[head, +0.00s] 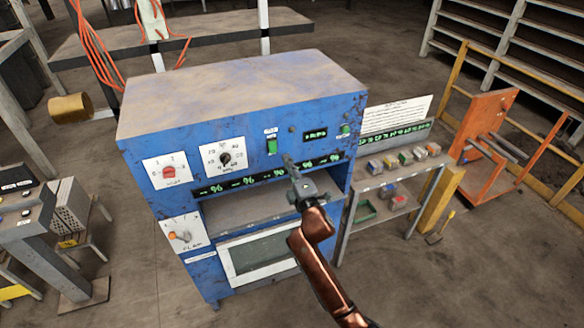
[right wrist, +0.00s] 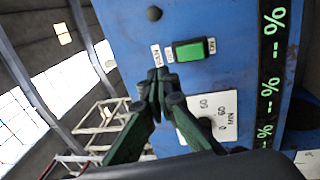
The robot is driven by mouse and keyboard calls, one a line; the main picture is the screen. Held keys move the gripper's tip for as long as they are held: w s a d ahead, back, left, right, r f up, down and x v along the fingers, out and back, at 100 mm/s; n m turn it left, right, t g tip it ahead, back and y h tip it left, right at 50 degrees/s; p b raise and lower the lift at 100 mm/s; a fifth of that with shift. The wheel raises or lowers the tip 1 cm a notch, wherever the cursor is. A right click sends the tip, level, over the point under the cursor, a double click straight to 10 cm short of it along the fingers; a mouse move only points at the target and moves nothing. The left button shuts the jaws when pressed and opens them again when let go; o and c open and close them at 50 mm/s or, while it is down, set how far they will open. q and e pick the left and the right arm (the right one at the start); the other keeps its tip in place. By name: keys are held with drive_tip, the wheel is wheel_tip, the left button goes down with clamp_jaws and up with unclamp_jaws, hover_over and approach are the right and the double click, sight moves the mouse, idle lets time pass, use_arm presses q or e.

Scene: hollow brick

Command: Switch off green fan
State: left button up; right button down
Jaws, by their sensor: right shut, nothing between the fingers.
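A green rocker switch (head: 271,147) sits on the front of the blue machine (head: 160,130), with small white labels above and below it. In the right wrist view the same green switch (right wrist: 190,50) shows whole, in a dark frame. My right gripper (head: 288,159) is in front of the panel, just right of and below the switch in the head view. In the right wrist view the right gripper (right wrist: 158,80) has its fingers together and empty, with the tips near a white label beside the switch. I cannot tell whether they touch the panel. My left gripper is not in view.
A red knob (head: 169,172) and a black minute dial (head: 225,159) are on white plates left of the switch. A row of green percent displays (head: 240,183) runs below. A shelf with small coloured boxes (head: 390,165) stands at the right.

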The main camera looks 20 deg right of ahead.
drive_tip(key=s, duration=0.3)
drive_tip(key=shift+s+r, duration=0.2)
drive_tip(key=shift+r, duration=0.15)
drive_tip(key=shift+s, duration=0.1)
